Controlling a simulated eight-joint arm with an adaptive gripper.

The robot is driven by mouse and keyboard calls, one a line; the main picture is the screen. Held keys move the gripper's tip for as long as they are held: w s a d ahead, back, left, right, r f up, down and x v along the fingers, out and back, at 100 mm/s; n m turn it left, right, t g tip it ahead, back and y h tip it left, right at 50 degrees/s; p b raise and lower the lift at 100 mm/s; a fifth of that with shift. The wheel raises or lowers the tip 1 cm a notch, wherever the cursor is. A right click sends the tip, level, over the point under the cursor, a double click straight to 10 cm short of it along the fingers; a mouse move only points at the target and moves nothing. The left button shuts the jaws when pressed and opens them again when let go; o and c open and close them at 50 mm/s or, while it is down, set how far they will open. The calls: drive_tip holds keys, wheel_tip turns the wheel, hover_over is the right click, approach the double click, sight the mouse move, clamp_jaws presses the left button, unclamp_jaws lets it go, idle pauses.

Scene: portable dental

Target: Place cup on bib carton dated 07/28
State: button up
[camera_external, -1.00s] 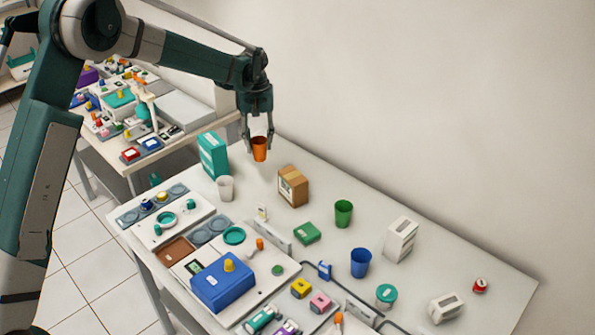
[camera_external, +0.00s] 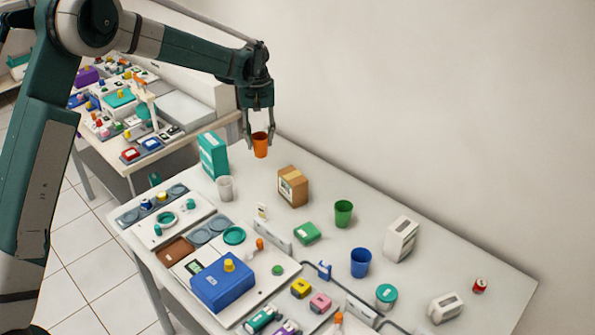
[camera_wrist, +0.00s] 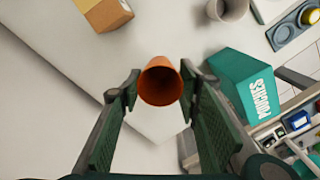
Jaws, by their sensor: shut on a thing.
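An orange cup (camera_external: 261,146) is held between the fingers of my gripper (camera_external: 259,138), raised above the back left of the white table. In the wrist view the cup (camera_wrist: 160,84) sits between both fingertips of my gripper (camera_wrist: 160,88), its open mouth visible. A brown carton (camera_external: 292,187) with a pale label stands on the table to the right of and below the cup in the external view; it also shows in the wrist view (camera_wrist: 102,12). The label's writing is too small to read.
A teal box (camera_external: 213,156) marked "POUCHES" in the wrist view (camera_wrist: 245,82) and a white cup (camera_external: 225,189) stand nearby. A green cup (camera_external: 343,214), blue cup (camera_external: 360,262) and white carton (camera_external: 401,239) stand farther right. Bare table lies behind the brown carton.

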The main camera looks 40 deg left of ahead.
drive_tip(key=d+r+p, duration=0.3)
drive_tip(key=d+r, duration=0.2)
drive_tip(key=d, duration=0.2)
drive_tip(key=d+r+p, duration=0.3)
drive_tip(key=d+r, duration=0.2)
drive_tip(key=d, duration=0.3)
drive_tip(key=shift+d, duration=0.25)
drive_tip(key=shift+f, duration=0.15)
hover_over(293, 175)
wheel_tip(293, 175, down, 6)
drive_tip(key=shift+p, duration=0.35)
drive_tip(key=shift+a, duration=0.1)
drive_tip(key=shift+f, duration=1.9)
drive_tip(key=shift+f, duration=0.2)
drive_tip(key=o, duration=0.7)
drive_tip(key=shift+c, duration=0.2)
